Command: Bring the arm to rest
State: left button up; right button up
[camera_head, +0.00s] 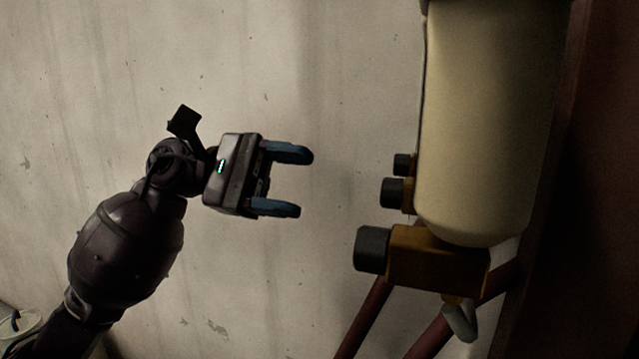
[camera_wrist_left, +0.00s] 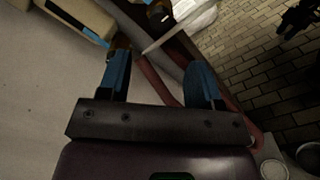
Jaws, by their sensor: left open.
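My left gripper (camera_head: 300,182) reaches in from the left in the head view, its two blue fingers apart and empty. It points right, toward a cream-coloured rounded tank (camera_head: 485,120), with a clear gap between. In the left wrist view the blue fingers of my left gripper (camera_wrist_left: 160,80) are spread with nothing held between them. My right gripper is not seen in either view.
Dark knobs (camera_head: 372,249) stick out left from a yellow-brown block (camera_head: 440,260) under the tank. Dark red pipes (camera_head: 368,315) run below it. A pale stained surface (camera_head: 330,60) lies behind. The wrist view shows brick-patterned floor (camera_wrist_left: 265,75) at right.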

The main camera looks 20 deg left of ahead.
pick_arm(q)
jog(key=shift+a, duration=0.35)
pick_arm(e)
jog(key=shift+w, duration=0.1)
pick_arm(q)
jog(key=s+a+f+m+t+y, duration=0.2)
jog(key=s+f+m+t+y, duration=0.15)
jog(key=f+m+t, duration=0.45)
jog(key=s+a+f+m+t+y, duration=0.25)
jog(key=f+m+t+y, duration=0.2)
jog(key=f+m, duration=0.75)
jog(key=s+a+f+m+t+y, duration=0.25)
jog(key=f+m+t, duration=0.4)
jog(key=f, duration=0.75)
jog(key=s+a+f+n+g+y, duration=0.1)
jog(key=s+f+n+g+y, duration=0.35)
jog(key=s+f+n, duration=0.5)
jog(key=s+f+n+g+y, duration=0.3)
jog(key=s+f+n+g, duration=0.3)
jog(key=s, duration=0.6)
notch_tip(320, 180, up, 9)
jog(key=n+t+p, duration=0.2)
jog(key=p, duration=1.1)
jog(key=shift+w+a, duration=0.35)
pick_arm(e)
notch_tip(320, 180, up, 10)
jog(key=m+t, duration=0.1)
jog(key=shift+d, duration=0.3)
